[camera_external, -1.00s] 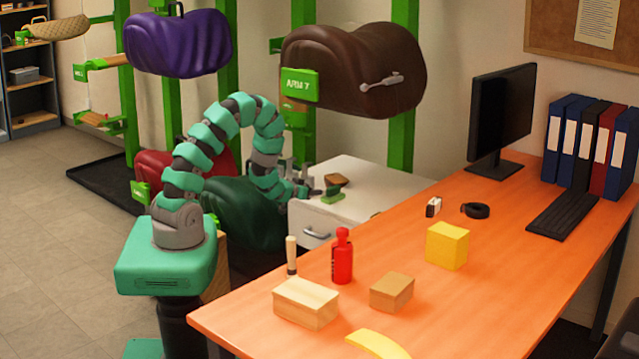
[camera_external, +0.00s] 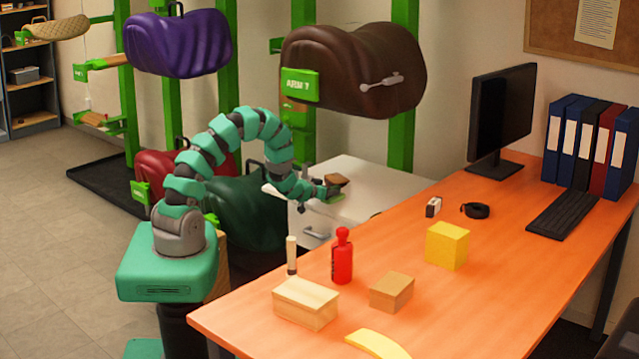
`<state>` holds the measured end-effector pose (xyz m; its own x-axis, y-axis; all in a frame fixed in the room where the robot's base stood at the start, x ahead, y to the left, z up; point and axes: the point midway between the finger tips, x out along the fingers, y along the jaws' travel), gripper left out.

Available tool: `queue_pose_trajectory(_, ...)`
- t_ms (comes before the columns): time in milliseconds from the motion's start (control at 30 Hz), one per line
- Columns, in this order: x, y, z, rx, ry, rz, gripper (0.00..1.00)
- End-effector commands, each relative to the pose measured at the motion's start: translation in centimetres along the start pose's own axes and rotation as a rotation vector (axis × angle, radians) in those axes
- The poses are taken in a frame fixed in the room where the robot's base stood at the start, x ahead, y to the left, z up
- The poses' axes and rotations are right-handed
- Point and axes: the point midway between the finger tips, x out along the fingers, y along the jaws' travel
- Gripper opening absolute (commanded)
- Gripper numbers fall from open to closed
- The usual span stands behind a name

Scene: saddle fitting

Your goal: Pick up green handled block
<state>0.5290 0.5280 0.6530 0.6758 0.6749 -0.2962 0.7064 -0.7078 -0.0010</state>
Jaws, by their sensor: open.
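A small green block (camera_external: 336,198) with a raised part sits on top of the white cabinet, in front of a small brown block. My gripper (camera_external: 325,190) is at the cabinet top, right at the green block, and partly covers it. The gripper is open. The picture is too small to tell whether its fingers are around the block or only beside it.
The brown block (camera_external: 337,180) lies just behind the gripper on the white cabinet (camera_external: 376,182). The orange desk (camera_external: 400,336) stands to the right, with a red bottle (camera_external: 342,258) and several blocks. A dark green saddle (camera_external: 245,208) is left of the cabinet.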

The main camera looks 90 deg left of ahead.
Motion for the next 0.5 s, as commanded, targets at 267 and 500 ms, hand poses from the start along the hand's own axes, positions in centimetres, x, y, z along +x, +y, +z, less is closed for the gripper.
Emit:
queue_pose_trajectory(267, 3.0, 0.1, 0.2, -0.001, 0.0, -0.002, 0.49)
queue_pose_trajectory(500, 3.2, 0.1, 0.1, -0.001, -0.001, -0.002, 0.49)
